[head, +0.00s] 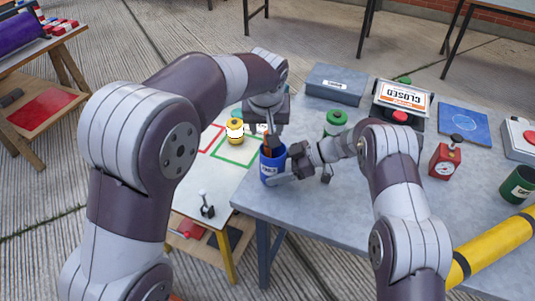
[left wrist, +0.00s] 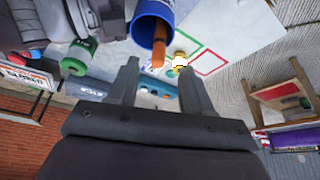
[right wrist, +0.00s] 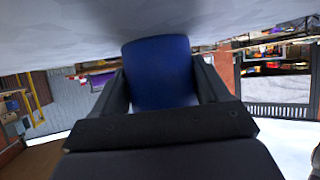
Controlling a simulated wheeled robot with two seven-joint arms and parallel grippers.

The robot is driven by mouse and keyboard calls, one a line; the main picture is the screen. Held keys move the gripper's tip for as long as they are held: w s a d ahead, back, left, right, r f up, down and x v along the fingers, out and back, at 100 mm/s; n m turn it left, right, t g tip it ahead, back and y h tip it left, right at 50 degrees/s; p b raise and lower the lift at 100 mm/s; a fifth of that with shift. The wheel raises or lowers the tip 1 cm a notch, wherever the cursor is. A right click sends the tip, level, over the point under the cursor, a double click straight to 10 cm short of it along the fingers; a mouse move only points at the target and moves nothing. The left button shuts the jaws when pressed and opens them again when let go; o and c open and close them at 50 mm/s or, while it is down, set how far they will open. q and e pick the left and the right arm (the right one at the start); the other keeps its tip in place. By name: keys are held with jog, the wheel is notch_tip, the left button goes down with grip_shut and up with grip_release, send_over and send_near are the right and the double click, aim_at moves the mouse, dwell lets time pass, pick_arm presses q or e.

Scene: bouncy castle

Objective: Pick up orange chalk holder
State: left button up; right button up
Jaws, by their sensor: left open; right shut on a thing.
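The orange chalk holder (left wrist: 158,52) stands in a blue cup (head: 271,168), with its upper part sticking out of the mouth. In the head view the cup's contents are partly hidden by my left gripper (head: 268,124). My left gripper is open above the cup. In the left wrist view its fingers (left wrist: 158,70) stand apart, and the holder's end shows beyond and between the tips. My right gripper (head: 290,166) is shut on the cup at the table's left edge. In the right wrist view the cup (right wrist: 160,75) fills the space between the fingers.
A green-lidded container (head: 335,122) stands behind my right forearm. A yellow jar (head: 235,131) stands on the white table to the left.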

aim_at(267, 152)
pick_arm(q)
jog(key=x, duration=0.7)
jog(key=shift+w+f, duration=0.25)
jog(key=shift+w, duration=0.1)
grip_shut()
